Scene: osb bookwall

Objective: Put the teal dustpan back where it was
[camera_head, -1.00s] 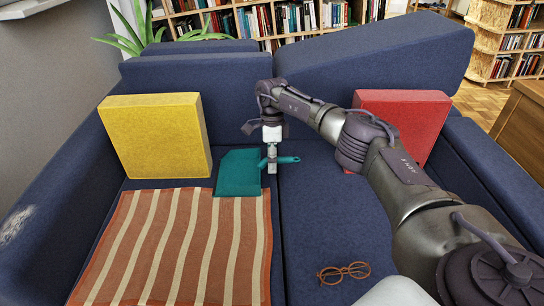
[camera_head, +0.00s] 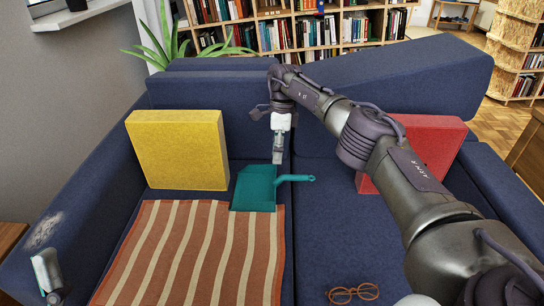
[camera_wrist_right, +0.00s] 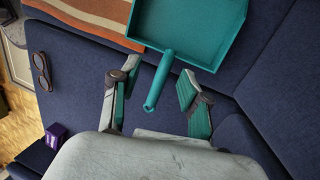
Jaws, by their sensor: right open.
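The teal dustpan (camera_head: 255,190) lies on the blue sofa seat, its pan at the back edge of the striped blanket (camera_head: 190,255) and its handle pointing right. In the right wrist view the dustpan (camera_wrist_right: 190,28) is at the top, its handle reaching down between my fingers. My right gripper (camera_head: 278,158) is open and empty, just above the handle. It also shows in the right wrist view (camera_wrist_right: 155,100), with a finger on either side of the handle's end, apart from it. My left gripper (camera_head: 47,278) shows only partly at the lower left; its jaws are unclear.
A yellow cushion (camera_head: 178,150) and a red cushion (camera_head: 420,150) lean on the sofa back. Glasses (camera_head: 353,293) lie on the front of the seat. A pale dusty patch (camera_head: 45,230) marks the left armrest. The right seat's middle is clear.

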